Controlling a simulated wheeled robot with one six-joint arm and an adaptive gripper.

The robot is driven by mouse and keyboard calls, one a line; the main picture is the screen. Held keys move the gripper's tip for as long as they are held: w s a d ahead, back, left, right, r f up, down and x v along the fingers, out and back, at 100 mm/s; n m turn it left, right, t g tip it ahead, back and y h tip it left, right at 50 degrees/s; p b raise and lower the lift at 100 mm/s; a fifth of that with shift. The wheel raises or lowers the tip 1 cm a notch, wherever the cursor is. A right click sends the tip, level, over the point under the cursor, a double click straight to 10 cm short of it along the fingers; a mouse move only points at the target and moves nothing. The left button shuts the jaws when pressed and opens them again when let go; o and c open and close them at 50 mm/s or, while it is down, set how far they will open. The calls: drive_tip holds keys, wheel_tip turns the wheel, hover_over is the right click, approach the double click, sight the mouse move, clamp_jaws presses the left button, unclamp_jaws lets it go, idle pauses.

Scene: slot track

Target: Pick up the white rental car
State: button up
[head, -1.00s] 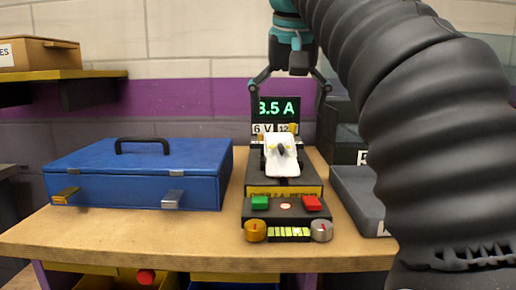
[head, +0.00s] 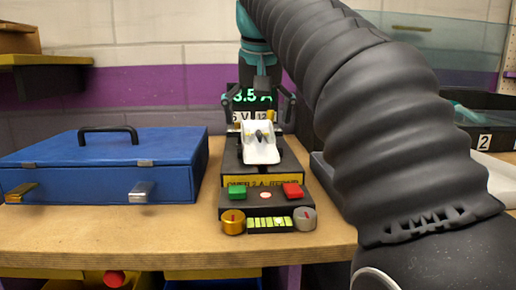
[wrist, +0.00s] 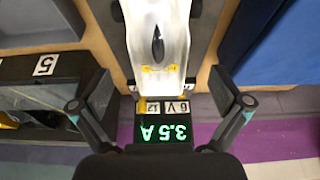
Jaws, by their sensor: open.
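The white car (head: 260,144) sits on the black test stand (head: 240,181) on the wooden bench. In the wrist view the white car (wrist: 157,38) lies at the top centre, with a dark teardrop-shaped mark on it. My gripper (head: 259,122) is open and empty, just behind and above the car in the head view. In the wrist view my gripper (wrist: 160,108) has its fingers spread wide, on either side of the stand's display and not around the car body. The car's front end runs out of the wrist view.
A blue case (head: 105,165) stands left of the stand. The stand has a lit display (head: 250,96), green and red buttons and knobs. A grey tray (head: 325,175) is at the right, partly hidden by my arm. Black numbered bins (head: 487,125) stand at the far right.

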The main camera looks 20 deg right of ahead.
sight(258, 130)
drive_tip(key=shift+b+x, duration=0.75)
drive_tip(key=shift+x, duration=1.9)
drive_tip(key=shift+c, duration=0.3)
drive_tip(key=shift+r, duration=0.1)
drive_tip(key=c, duration=1.4)
